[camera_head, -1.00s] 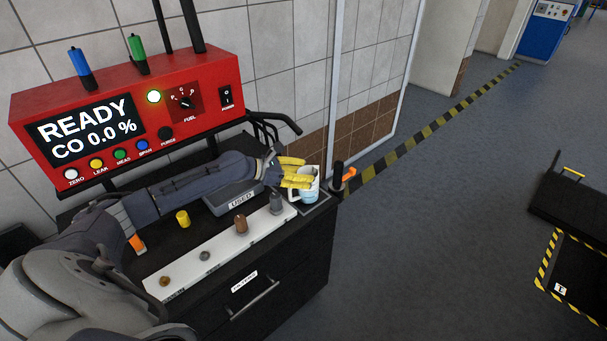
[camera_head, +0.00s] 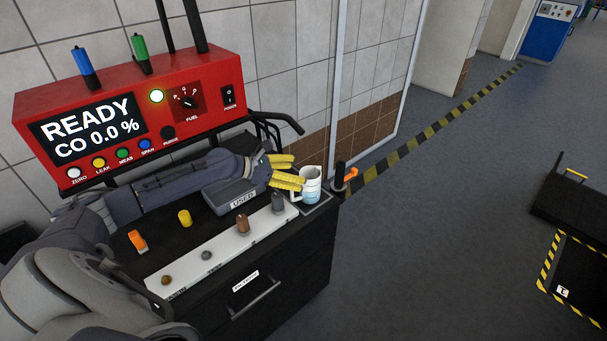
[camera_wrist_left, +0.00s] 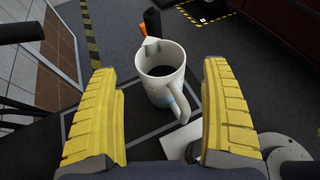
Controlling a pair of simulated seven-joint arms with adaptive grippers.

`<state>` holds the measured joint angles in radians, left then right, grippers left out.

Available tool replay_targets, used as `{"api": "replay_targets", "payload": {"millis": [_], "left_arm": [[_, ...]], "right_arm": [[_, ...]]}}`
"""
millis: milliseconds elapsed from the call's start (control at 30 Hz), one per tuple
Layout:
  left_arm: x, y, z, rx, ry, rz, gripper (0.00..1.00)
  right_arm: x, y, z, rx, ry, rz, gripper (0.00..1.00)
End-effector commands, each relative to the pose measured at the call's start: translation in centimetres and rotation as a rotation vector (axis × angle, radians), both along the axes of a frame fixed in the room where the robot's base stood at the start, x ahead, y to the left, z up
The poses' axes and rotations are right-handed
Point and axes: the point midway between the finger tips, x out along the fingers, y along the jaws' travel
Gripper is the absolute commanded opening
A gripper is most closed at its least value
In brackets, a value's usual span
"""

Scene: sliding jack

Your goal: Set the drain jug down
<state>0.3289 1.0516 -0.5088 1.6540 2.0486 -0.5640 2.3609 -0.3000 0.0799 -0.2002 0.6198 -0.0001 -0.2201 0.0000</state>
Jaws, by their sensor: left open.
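The drain jug (camera_head: 310,186) is a white cup with a light blue band and a handle. It stands upright on the far right corner of the black cart top. In the left wrist view the jug (camera_wrist_left: 163,75) shows a dark inside, with its handle toward me. My left gripper (camera_head: 290,171) has yellow fingers and is open just left of the jug, apart from it. In the left wrist view the gripper (camera_wrist_left: 163,115) has its fingers spread wide, with the jug beyond the gap between them. My right gripper is not in view.
A white strip (camera_head: 215,252) with several small fittings lies along the cart's front. A grey bin (camera_head: 230,197) marked USED sits beneath my left arm. A red analyser (camera_head: 130,110) reading READY stands behind. An orange-tipped black item (camera_head: 350,175) is right of the jug.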

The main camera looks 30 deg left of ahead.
Motion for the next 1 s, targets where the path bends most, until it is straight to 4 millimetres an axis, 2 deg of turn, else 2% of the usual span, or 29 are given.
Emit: {"api": "replay_targets", "payload": {"millis": [100,400,633,1000], "left_arm": [[-1.8,1.5,0.8,0.003,0.003,0.000,0.82],[-4.4,3.7,2.3,0.001,0.002,0.001,0.82],[-5.4,4.5,2.8,0.000,0.001,0.000,0.82],[-5.6,4.7,3.1,-0.002,0.000,-0.001,0.82]], "right_arm": [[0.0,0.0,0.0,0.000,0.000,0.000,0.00],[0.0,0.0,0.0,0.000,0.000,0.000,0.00],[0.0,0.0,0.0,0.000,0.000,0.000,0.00],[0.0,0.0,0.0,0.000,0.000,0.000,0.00]]}}
